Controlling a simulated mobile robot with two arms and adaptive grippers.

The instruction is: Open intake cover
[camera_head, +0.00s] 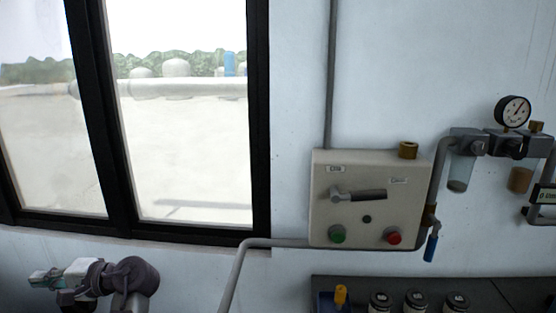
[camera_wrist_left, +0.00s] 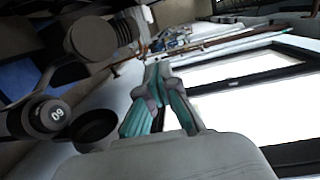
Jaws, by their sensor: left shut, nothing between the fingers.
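No part clearly marked as an intake cover can be made out in these views. A beige wall box (camera_head: 322,205) with a grey lever handle (camera_head: 368,195) is mounted right of the window; the handle lies roughly horizontal. My left gripper (camera_head: 38,280) is at the lower left of the head view, in front of the wall below the window, far from the box. In the left wrist view its teal-padded fingers (camera_wrist_left: 158,75) come together with nothing between them. My right gripper is not seen.
The box has a green button (camera_head: 337,234) and a red button (camera_head: 393,235). A gauge (camera_head: 512,111) and filter bowls are at right. A dark shelf (camera_head: 480,289) below carries several jars and a blue bin (camera_head: 324,302). A pipe (camera_head: 236,275) bends down between my gripper and the box.

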